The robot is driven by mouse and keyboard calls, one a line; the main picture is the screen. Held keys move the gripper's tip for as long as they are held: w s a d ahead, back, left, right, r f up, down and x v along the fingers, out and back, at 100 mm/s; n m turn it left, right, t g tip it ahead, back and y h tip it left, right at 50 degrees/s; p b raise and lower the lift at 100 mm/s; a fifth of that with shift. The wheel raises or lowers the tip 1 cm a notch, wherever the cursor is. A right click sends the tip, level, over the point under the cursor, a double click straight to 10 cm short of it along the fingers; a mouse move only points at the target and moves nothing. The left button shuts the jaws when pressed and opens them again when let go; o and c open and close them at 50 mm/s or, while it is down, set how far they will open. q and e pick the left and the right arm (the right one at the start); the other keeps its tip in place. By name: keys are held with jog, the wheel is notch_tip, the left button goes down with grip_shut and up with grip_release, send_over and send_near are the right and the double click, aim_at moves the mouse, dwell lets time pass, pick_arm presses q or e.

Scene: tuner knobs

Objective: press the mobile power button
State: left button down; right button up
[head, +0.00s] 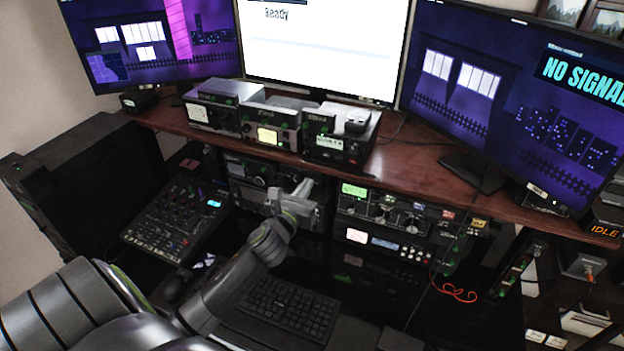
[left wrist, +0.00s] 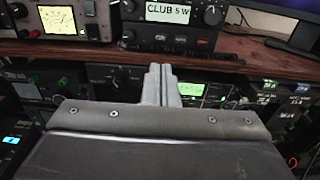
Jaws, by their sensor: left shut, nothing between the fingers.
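My left gripper (head: 303,188) reaches in from the left to the front of the equipment rack, below the wooden shelf. Its fingers are shut together and empty; they also show in the left wrist view (left wrist: 163,78), pointing toward the shelf edge. A black radio (head: 333,143) sits on the shelf above; its display (left wrist: 168,12) reads "CLUB 5 W" and a round knob (left wrist: 212,15) is beside it. Small labelled buttons (left wrist: 170,39) run below that display. I cannot tell which control is the mobile power button. The gripper hides part of the rack front. My right gripper is not in view.
The shelf (head: 430,165) overhangs the rack. A rack unit with a green display (head: 355,190) is right of the gripper. A mixer (head: 170,220) lies at left and a keyboard (head: 285,308) below. Monitors stand behind, and a red cable (head: 458,294) hangs at right.

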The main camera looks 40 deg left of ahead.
pick_arm(q)
jog(key=shift+v, duration=1.15)
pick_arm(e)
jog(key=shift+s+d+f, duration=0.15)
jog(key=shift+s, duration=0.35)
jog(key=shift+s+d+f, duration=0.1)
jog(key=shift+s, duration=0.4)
pick_arm(q)
jog(key=shift+s, duration=0.1)
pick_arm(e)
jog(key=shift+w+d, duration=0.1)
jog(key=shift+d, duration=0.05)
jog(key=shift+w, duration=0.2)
